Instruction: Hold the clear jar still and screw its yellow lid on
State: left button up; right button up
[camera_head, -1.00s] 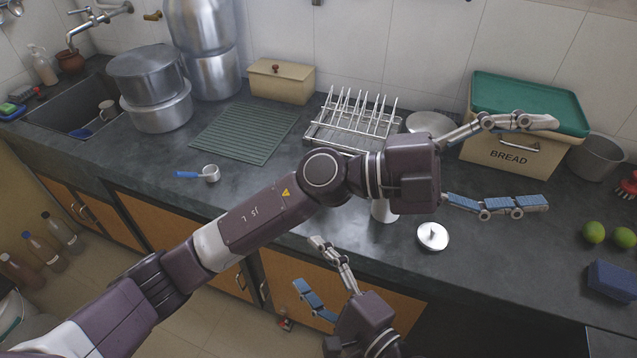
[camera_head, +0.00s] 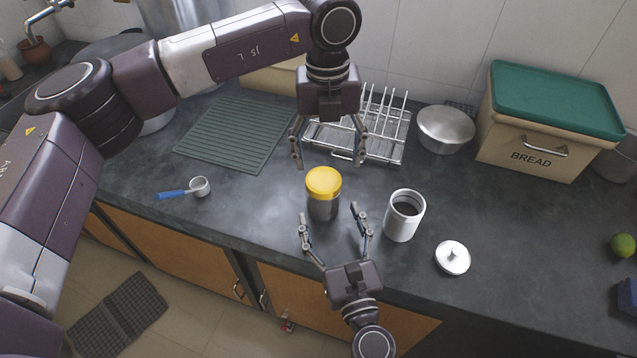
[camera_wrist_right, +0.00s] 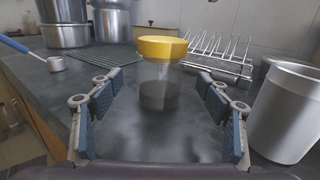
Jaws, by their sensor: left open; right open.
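The clear jar (camera_head: 322,208) stands upright on the dark counter with dark contents in its lower part. The yellow lid (camera_head: 323,181) sits on top of it; I cannot tell how tightly. My left gripper (camera_head: 328,160) is open, pointing down behind and above the jar, its fingers apart and empty. My right gripper (camera_head: 333,226) is open in front of the jar, fingers pointing at it from the counter's front side. In the right wrist view the jar (camera_wrist_right: 160,92) stands ahead between the open fingers, with the yellow lid (camera_wrist_right: 162,48) above them.
A steel canister (camera_head: 404,218) stands open right of the jar, its steel lid (camera_head: 452,258) on the counter. A dish rack (camera_head: 385,150), steel bowl (camera_head: 446,130) and bread box (camera_head: 530,150) stand behind. A blue-handled cup (camera_head: 199,187) lies left, with clear counter between.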

aim_at(323, 179)
pick_arm(q)
jog(key=shift+w+a+r, duration=0.2)
jog(key=shift+w+a, duration=0.15)
jog(key=shift+a, duration=0.15)
pick_arm(e)
jog(key=shift+w, duration=0.15)
pick_arm(q)
jog(key=shift+s+d, duration=0.1)
jog(key=shift+s, duration=0.05)
pick_arm(e)
jog(key=shift+d, duration=0.1)
jog(key=shift+x, duration=3.9)
grip_shut()
pick_arm(q)
jog(key=shift+f, duration=0.1)
jog(key=shift+f, duration=3.9)
